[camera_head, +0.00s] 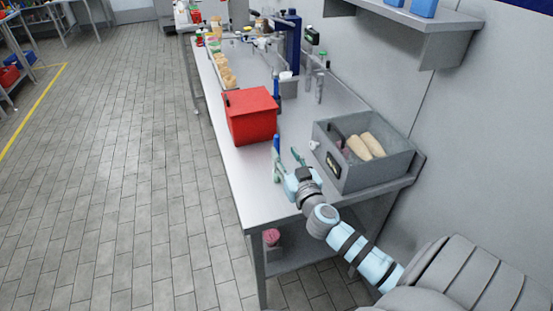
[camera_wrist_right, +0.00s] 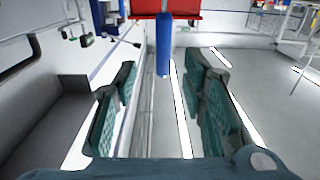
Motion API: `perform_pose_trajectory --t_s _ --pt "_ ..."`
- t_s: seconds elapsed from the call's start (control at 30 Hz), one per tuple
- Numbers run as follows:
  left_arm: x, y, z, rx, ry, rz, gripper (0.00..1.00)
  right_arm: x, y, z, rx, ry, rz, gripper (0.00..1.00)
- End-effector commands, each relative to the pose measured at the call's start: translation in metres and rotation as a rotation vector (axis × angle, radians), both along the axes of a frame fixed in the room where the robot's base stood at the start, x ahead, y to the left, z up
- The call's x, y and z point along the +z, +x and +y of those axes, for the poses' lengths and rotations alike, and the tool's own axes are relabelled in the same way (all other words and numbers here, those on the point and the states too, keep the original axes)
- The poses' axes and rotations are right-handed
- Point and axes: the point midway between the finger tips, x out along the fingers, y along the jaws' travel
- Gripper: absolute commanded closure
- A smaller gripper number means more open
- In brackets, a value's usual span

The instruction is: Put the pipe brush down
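My right gripper (camera_head: 287,160) is over the near end of the steel table (camera_head: 240,172), its green fingers spread apart. In the right wrist view, the gripper (camera_wrist_right: 163,85) is open with nothing held between its pads. A slim blue upright thing (camera_head: 277,142), possibly the pipe brush, is close to the fingertips, beside the red box. It also shows in the wrist view as a blue cylinder (camera_wrist_right: 163,45) just beyond the fingertips. I cannot tell whether it stands on the table. No bristles show. My left gripper is out of view.
The red box (camera_head: 250,116) stands beyond the gripper. A grey bin (camera_head: 378,174) with tan items (camera_head: 366,146) is close on the right. Blue equipment (camera_head: 288,40) stands farther back. The table's left near part is clear.

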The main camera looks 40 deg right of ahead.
Motion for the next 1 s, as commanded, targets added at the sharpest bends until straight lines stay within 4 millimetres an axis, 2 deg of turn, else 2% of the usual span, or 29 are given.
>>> perform_pose_trajectory --t_s 0.27,0.4,0.6,0.63,0.87,1.0 --pt "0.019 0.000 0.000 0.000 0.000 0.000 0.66 0.012 0.042 -0.011 -0.002 0.002 0.000 0.62" --pt "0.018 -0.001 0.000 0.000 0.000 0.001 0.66 0.008 0.063 -0.017 0.000 0.001 0.002 0.62" --pt "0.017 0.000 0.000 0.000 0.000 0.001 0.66 0.007 0.065 -0.018 0.000 0.000 0.003 0.62" --pt "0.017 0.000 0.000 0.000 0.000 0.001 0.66 0.007 0.065 -0.018 0.000 0.000 0.003 0.63" --pt "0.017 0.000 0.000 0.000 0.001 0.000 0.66 0.007 0.065 -0.018 0.000 0.000 0.003 1.00" --pt "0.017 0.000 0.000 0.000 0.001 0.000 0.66 0.007 0.065 -0.018 0.000 0.000 0.003 1.00"
